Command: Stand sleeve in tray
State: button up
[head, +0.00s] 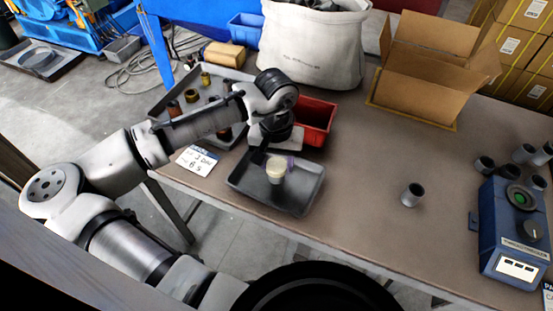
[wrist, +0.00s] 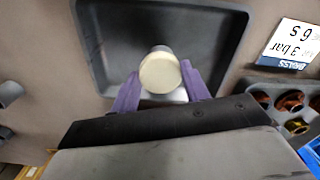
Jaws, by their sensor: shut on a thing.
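The sleeve is a short cylinder with a cream upper end and a paler grey-white lower part (head: 277,170). In the wrist view its cream end (wrist: 160,74) faces the camera, between two purple fingers. My gripper (wrist: 158,88) is shut on it. The dark grey tray (head: 302,203) lies at the table's front left edge, and its floor also shows in the wrist view (wrist: 215,40). The sleeve is over the tray's inside, roughly upright. I cannot tell whether its lower end touches the tray floor. Part of the sleeve is hidden by the fingers.
A red bin (head: 317,118) stands just behind the tray. A rack of coloured sleeves (head: 160,107) and a printed card (head: 197,160) lie to the left. A lone grey sleeve (head: 412,195) and a blue machine (head: 508,235) are at right.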

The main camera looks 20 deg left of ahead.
jog(key=shift+f+b, duration=0.4)
jog(key=shift+f, duration=0.25)
dwell(0.3)
jog(key=o, duration=1.1)
jog(key=shift+c, duration=0.2)
